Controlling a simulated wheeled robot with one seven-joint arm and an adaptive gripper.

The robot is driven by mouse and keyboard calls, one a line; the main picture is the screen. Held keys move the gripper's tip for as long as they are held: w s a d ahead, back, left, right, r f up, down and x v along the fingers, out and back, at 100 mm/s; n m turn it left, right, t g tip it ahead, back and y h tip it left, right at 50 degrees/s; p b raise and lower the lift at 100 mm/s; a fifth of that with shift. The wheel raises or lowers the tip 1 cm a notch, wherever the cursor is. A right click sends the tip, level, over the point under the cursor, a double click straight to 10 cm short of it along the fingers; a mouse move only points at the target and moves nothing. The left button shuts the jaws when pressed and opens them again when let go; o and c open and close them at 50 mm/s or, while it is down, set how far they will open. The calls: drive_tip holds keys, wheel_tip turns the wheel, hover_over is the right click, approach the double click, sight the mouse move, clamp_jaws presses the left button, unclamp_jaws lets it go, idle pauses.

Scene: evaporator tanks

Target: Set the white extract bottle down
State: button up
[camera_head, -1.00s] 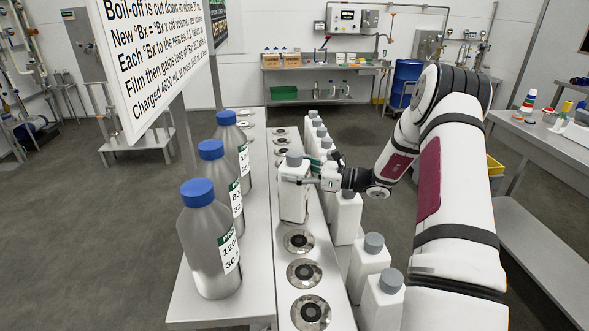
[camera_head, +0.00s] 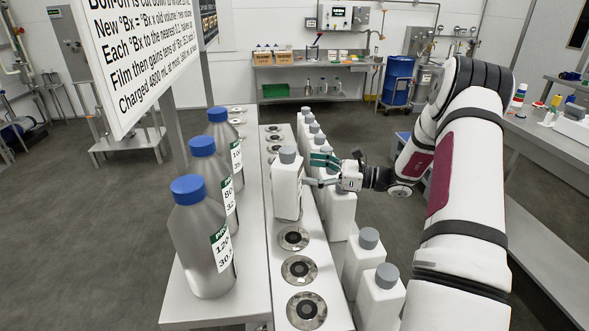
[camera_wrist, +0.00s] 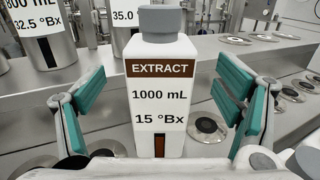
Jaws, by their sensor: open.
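The white extract bottle (camera_head: 287,188) has a grey cap and stands upright on the steel strip with round discs. In the wrist view the extract bottle (camera_wrist: 160,100) faces me, with a brown EXTRACT label reading 1000 mL and 15 °Bx. My gripper (camera_head: 316,170) is just right of the bottle in the head view. Its green-padded fingers are open, one on each side of the bottle in the wrist view, with gaps between pads and bottle. The bottle's base is partly hidden in the wrist view, and the disc beneath it is covered.
Bare round discs (camera_head: 299,269) lie in front of the bottle on the strip. More white grey-capped bottles (camera_head: 362,258) line the strip's right side, close to my gripper. Several steel bottles with blue caps (camera_head: 203,240) stand on the left. A sign (camera_head: 125,60) hangs at the upper left.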

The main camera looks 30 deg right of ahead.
drive_tip(key=v, duration=0.5)
drive_tip(key=s+a+r+n+g+h, duration=0.1)
drive_tip(key=s+a+r+n+g, duration=0.25)
drive_tip(key=a, duration=0.35)
drive_tip(key=s+a+r+n+g+h, duration=0.1)
drive_tip(key=s+a+r+n+g, duration=0.15)
drive_tip(key=a+n+g, duration=0.35)
drive_tip(key=s+a+r+n+g+h, duration=0.1)
drive_tip(key=s+a+r+n, duration=0.25)
drive_tip(key=a, duration=0.55)
drive_tip(key=s+a+r+n+t+h, duration=0.1)
drive_tip(key=s+r+n+h, duration=0.1)
drive_tip(key=s+n+h, duration=0.3)
drive_tip(key=s+a+r+n+t+h, duration=0.1)
drive_tip(key=s+a+r+n+h, duration=0.1)
drive_tip(key=s+n, duration=0.7)
drive_tip(key=shift+s+r+h, duration=0.45)
drive_tip(key=shift+s+h, duration=0.95)
drive_tip(key=shift+s, duration=1.2)
drive_tip(key=shift+s+a, duration=0.1)
